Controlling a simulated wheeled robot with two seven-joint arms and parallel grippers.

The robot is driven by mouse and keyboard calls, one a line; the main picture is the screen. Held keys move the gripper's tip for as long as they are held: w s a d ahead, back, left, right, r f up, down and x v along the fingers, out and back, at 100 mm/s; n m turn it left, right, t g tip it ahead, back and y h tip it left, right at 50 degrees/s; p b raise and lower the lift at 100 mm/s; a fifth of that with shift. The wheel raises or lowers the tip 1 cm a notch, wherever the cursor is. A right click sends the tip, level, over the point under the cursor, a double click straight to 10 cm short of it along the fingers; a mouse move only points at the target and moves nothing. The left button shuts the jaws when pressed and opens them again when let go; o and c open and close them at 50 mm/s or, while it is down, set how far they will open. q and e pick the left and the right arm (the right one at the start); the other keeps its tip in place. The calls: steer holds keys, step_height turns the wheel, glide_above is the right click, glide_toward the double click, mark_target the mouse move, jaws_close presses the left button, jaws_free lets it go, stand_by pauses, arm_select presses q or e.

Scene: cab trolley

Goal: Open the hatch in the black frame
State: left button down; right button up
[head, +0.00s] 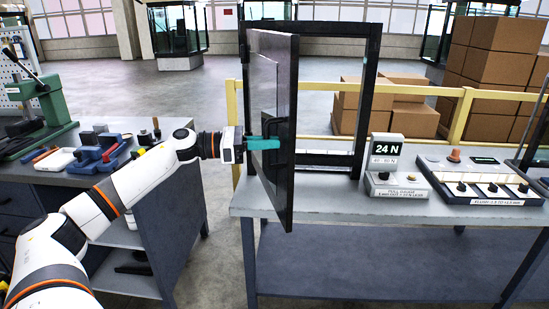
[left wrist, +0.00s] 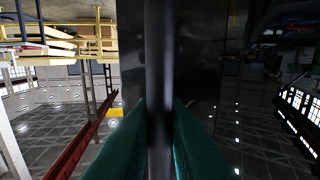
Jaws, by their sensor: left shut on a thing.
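The black frame (head: 367,95) stands upright on the grey bench. The dark hatch (head: 285,190) stands ajar, swung out from the frame's left side towards me, with a wide gap to the frame's right post. My left gripper (head: 264,143) reaches in from the left with teal fingers at the hatch's handle (head: 269,112). In the left wrist view the teal fingers (left wrist: 159,135) are closed around a dark upright bar (left wrist: 159,60), which looks like that handle. The dark hatch face (left wrist: 200,60) fills the space behind it. My right gripper is not in view.
A force gauge (head: 398,185) reading 24 N and a panel with switches (head: 478,180) stand right of the frame. A left bench (head: 100,170) carries a green press (head: 45,100) and blue tools. A yellow rail (head: 455,115) and cardboard boxes (head: 495,50) are behind.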

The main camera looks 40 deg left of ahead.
arm_select(q)
steer(key=shift+s+a+b, duration=0.35)
steer(key=shift+s+a, duration=0.05)
steer(key=shift+s, duration=0.1)
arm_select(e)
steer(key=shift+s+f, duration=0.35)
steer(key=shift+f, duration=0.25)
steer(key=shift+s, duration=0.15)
arm_select(q)
steer(key=c, duration=1.5)
jaws_free()
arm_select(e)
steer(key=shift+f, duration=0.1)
arm_select(q)
steer(key=b+v, duration=0.3)
steer(key=v, duration=0.9)
steer(key=shift+w+b, duration=0.15)
steer(key=shift+b, duration=0.2)
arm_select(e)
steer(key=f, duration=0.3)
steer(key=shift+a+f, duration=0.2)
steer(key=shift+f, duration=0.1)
arm_select(q)
steer(key=shift+a, duration=0.1)
